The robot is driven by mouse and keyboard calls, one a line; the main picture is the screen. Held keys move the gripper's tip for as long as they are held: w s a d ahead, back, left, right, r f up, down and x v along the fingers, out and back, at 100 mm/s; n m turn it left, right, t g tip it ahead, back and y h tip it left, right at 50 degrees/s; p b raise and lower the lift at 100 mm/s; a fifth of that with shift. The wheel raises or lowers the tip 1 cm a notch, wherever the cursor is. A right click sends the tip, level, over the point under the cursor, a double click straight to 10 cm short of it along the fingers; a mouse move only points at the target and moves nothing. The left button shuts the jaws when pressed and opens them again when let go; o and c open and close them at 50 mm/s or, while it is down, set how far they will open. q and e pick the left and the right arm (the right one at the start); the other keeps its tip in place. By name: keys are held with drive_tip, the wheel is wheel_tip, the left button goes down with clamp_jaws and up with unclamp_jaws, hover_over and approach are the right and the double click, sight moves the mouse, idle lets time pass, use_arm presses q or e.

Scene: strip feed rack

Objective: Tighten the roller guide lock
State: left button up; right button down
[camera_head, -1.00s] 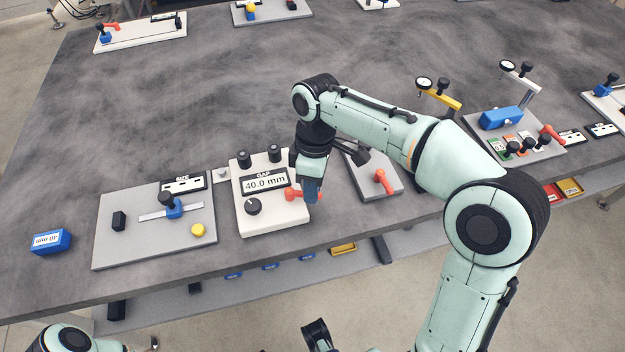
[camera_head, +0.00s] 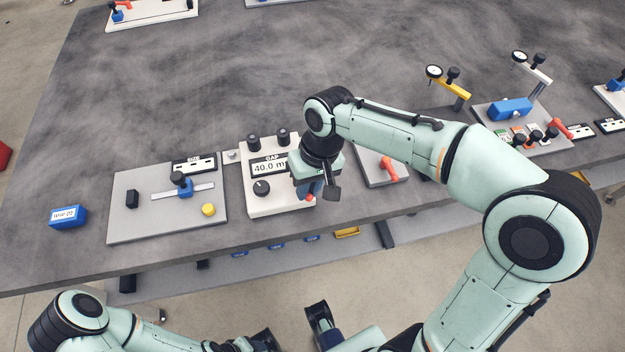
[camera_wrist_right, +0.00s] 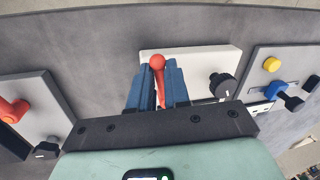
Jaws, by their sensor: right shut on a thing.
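The white GAP board (camera_head: 276,208) carries a display reading about 40.0 mm, a black dial (camera_head: 261,188) and two black knobs at its back. A red lever (camera_head: 309,198) with a ball end is at its right side. My right gripper (camera_wrist_right: 159,90) is shut on this lever (camera_wrist_right: 158,63), its blue fingers on both sides and the ball showing past the tips. In the head view the right gripper (camera_head: 307,188) hides most of the lever. I cannot tell which part is labelled the roller guide lock. My left arm is low at the bottom; its fingertips are not clear.
Left of the GAP board is a grey SIZE board (camera_head: 150,229) with a blue slide (camera_head: 186,189) and yellow button (camera_head: 208,210). A blue box (camera_head: 68,216) lies further left. Close on the right is a grey plate with another red lever (camera_head: 389,168).

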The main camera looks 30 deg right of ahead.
drive_tip(key=shift+a+r+m, duration=0.1)
drive_tip(key=shift+a+m, duration=0.4)
drive_tip(key=shift+m, duration=0.6)
drive_tip(key=shift+w, duration=0.1)
drive_tip(key=c, duration=1.1)
unclamp_jaws()
wheel_tip(320, 180, up, 13)
drive_tip(key=d+p, duration=0.2)
drive_tip(key=p, duration=0.1)
drive_tip(key=shift+s+d, duration=0.2)
drive_tip(key=shift+s, duration=0.2)
